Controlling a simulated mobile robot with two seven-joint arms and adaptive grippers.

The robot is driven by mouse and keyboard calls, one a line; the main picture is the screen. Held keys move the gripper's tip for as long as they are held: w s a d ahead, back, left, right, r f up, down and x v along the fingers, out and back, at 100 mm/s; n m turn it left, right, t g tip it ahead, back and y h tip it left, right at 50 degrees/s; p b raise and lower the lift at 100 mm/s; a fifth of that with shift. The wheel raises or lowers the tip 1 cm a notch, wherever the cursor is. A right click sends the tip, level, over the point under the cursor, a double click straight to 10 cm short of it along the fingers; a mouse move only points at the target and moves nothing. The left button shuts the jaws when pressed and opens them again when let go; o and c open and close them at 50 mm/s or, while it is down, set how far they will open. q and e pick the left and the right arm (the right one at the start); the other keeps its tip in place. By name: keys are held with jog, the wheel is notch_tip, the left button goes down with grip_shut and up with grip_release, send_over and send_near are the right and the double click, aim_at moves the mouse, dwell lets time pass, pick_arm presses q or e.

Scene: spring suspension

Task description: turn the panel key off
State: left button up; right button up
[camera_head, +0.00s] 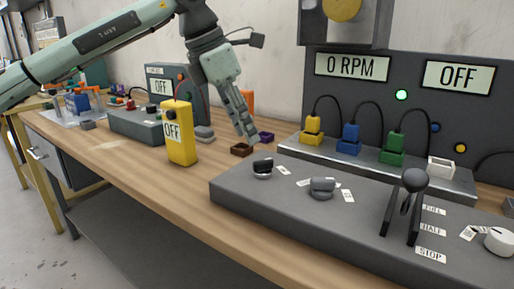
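A grey control panel (290,205) lies along the right half of the bench. Two small turn switches sit on its left part: one with a dark top (262,168) and a grey one (322,188), each beside small white labels too small to read. I cannot tell for certain which is the panel key. My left gripper (246,136) points down behind and left of the dark-topped switch, apart from it. Its fingers look close together, but the gap between the tips is unclear. My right gripper is out of view.
A black-knobbed lever (413,181) stands beside FULL, HALF and STOP labels, with a white knob (499,241) to its right. Displays read 0 RPM (351,66) and OFF (458,76). A yellow OFF box (181,133) stands left of my gripper. Coloured plugs (350,139) line the rear shelf.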

aim_at(259, 161)
pick_arm(q)
jog(key=x, duration=0.2)
jog(key=shift+s+d+f, duration=0.1)
jog(key=shift+s+f, duration=0.1)
jog(key=shift+f, duration=0.15)
jog(key=x, duration=0.3)
jog(key=shift+d+f+p, duration=0.1)
jog(key=shift+f+p, duration=0.15)
jog(key=shift+p, duration=0.1)
jog(key=shift+w+d+f, duration=0.1)
jog(key=shift+d+f, duration=0.05)
jog(key=shift+f, duration=0.25)
jog(key=shift+c, duration=0.2)
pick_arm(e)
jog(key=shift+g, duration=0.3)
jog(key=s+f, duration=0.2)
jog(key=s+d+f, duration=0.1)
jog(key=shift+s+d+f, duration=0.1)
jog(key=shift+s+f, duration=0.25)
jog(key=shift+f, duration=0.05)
